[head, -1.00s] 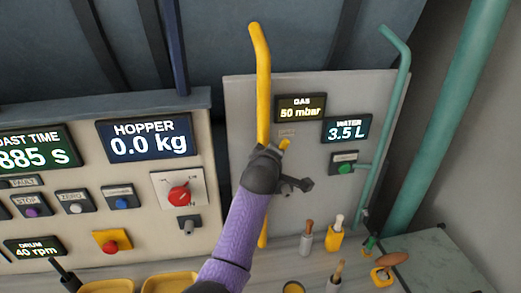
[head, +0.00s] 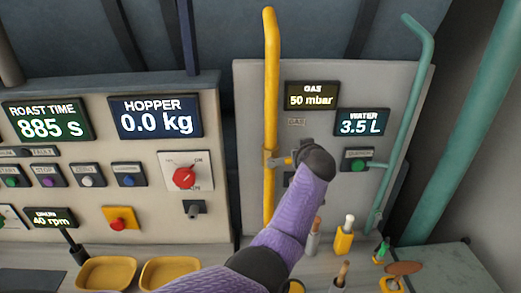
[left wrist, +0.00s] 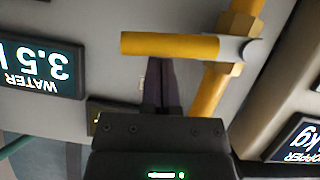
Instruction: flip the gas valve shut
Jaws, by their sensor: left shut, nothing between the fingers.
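The gas valve sits on the vertical yellow pipe (head: 270,95) on the grey panel. In the left wrist view its yellow lever (left wrist: 170,45) lies crosswise to the pipe, with a grey pivot (left wrist: 243,50) on the pipe. In the head view a short piece of the lever (head: 284,160) shows between pipe and gripper. My left gripper (head: 314,160) is just right of the pipe, its fingertips hidden there. In the left wrist view its fingers (left wrist: 160,85) are together and empty, tips at the lever's edge; contact is unclear. The gas display (head: 311,95) reads 50 mbar. My right gripper is out of view.
A water display (head: 361,122) and a teal pipe (head: 402,110) stand to the right. A console (head: 150,160) with buttons and a red knob (head: 184,178) is on the left. Yellow trays (head: 107,272) and several handled tools (head: 344,236) stand on the shelf below.

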